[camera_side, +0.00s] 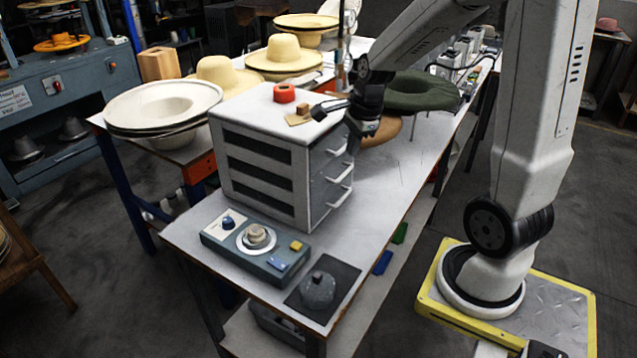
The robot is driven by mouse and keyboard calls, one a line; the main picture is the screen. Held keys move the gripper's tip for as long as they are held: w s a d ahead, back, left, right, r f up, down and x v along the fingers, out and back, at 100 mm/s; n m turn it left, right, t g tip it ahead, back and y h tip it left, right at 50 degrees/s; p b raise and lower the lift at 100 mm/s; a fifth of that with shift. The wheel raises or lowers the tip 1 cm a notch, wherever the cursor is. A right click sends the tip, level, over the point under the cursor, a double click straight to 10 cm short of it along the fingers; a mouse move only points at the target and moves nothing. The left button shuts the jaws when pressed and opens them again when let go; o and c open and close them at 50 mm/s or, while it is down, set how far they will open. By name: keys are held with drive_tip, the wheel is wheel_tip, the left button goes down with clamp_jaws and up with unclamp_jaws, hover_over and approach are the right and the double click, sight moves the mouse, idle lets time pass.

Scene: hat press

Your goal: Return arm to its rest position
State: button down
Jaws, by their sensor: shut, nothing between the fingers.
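My arm reaches in from the right, from a base bolted to a yellow-edged plate. My gripper (359,127) hangs at the right side of a white drawer cabinet (254,118), near its top back corner, and appears shut with nothing in it. Its fingertips are dark and small in this view, and I cannot tell whether they touch the cabinet. A green hat (424,92) lies behind the wrist. A brown rounded form (384,132) is partly hidden behind the gripper.
On the cabinet are a red roll (284,93) and a small wooden block (303,109). A control box (257,243) and a dark knobbed weight (318,289) on a black mat stand at the table's front. Straw hats (283,53) fill the table behind. The table's right side is mostly clear.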

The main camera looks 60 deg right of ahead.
drive_tip(key=s+a+f+n, duration=0.1)
drive_tip(key=a+f+n, duration=0.2)
drive_tip(key=a+n, duration=0.5)
drive_tip(key=s+a+f+n, duration=0.2)
drive_tip(key=a+n, duration=0.6)
drive_tip(key=n, duration=0.8)
drive_tip(key=shift+s+a+f, duration=0.15)
drive_tip(key=shift+s+f, duration=0.1)
drive_tip(key=shift+f, duration=0.25)
